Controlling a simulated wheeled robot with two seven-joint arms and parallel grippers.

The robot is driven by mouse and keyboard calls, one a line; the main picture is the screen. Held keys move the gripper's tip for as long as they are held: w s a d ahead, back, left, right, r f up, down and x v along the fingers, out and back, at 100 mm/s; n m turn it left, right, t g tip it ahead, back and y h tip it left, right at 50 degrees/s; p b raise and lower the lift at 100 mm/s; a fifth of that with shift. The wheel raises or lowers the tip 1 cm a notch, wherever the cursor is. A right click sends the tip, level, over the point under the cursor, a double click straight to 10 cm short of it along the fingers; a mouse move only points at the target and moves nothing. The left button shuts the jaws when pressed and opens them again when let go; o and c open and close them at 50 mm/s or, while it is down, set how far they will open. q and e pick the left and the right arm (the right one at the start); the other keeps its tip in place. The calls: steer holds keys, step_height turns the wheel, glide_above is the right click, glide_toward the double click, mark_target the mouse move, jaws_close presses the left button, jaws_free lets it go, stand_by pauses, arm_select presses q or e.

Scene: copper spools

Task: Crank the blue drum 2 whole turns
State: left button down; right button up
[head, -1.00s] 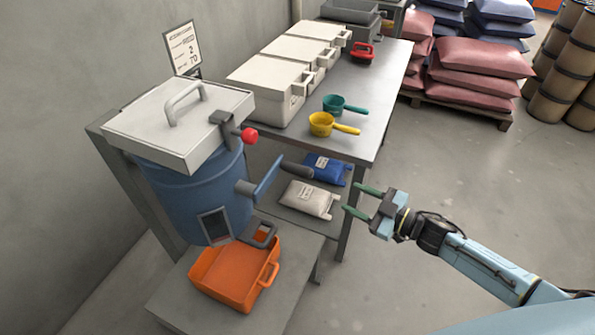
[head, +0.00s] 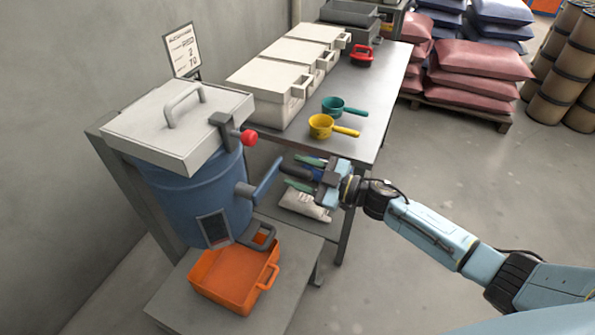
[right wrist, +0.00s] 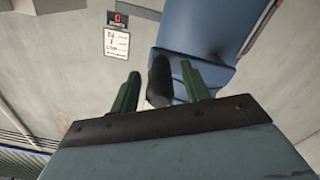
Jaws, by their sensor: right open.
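The blue drum (head: 190,198) stands at the left in the head view under a pale lid (head: 180,125) with a red-knobbed latch (head: 249,137). Its crank has a blue arm (head: 266,181) on the right side, ending in a dark grip (head: 296,172). My right gripper (head: 297,173) is at the grip, its green fingers open on either side of it. My left gripper is not in view.
An orange bin (head: 225,285) sits on the stand below the drum. The table (head: 375,130) behind holds white boxes (head: 265,95), a yellow scoop (head: 322,126) and a green scoop (head: 335,105). A white bag (head: 305,205) lies on its lower shelf. Open floor is at the right.

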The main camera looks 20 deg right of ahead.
steer(key=shift+w+a, duration=0.35)
steer(key=shift+c, duration=0.2)
jaws_close()
steer(key=shift+f, duration=0.15)
